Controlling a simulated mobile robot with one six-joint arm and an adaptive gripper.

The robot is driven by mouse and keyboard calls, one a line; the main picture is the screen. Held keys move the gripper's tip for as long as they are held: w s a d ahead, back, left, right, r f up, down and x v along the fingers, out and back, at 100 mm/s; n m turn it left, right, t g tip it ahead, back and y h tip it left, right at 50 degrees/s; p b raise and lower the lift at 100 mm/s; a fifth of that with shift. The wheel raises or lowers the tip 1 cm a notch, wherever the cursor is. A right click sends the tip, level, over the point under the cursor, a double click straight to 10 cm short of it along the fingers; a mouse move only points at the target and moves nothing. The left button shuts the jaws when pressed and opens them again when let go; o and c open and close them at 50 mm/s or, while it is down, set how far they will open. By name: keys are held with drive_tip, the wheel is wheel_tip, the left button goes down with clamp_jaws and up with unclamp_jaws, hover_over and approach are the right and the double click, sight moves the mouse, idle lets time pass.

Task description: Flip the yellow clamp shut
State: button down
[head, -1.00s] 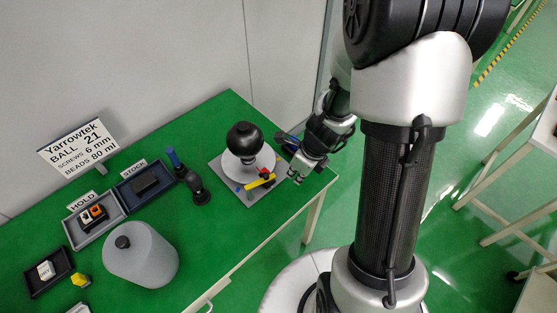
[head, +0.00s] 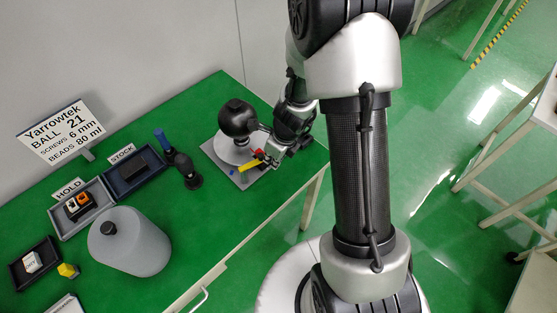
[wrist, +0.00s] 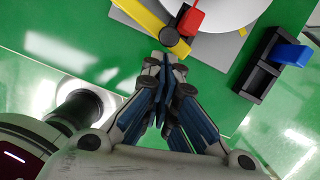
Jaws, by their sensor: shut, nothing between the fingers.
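The yellow clamp (head: 249,162) is a bar at the front of the grey base plate (head: 216,152), beside a white disc that carries a black ball (head: 238,118). In the wrist view the yellow clamp (wrist: 148,18) runs from the upper left to a dark round pivot, with a red block (wrist: 189,21) beside it. My gripper (head: 263,161) is at the clamp's right end in the head view. In the wrist view my gripper (wrist: 166,62) is shut and empty, its tips just below the dark pivot; I cannot tell whether they touch it.
A black holder with a blue piece (wrist: 290,54) stands right of the plate in the wrist view. The table's front edge is close.

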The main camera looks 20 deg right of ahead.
drive_tip(key=w+n+p, duration=0.2)
drive_tip(key=n+p, duration=0.1)
drive_tip(key=shift+w+d+g+y, duration=0.2)
drive_tip(key=shift+w+g+y, duration=0.1)
drive_tip(key=shift+w, duration=0.05)
drive_tip(key=shift+s, duration=0.1)
idle(0.4)
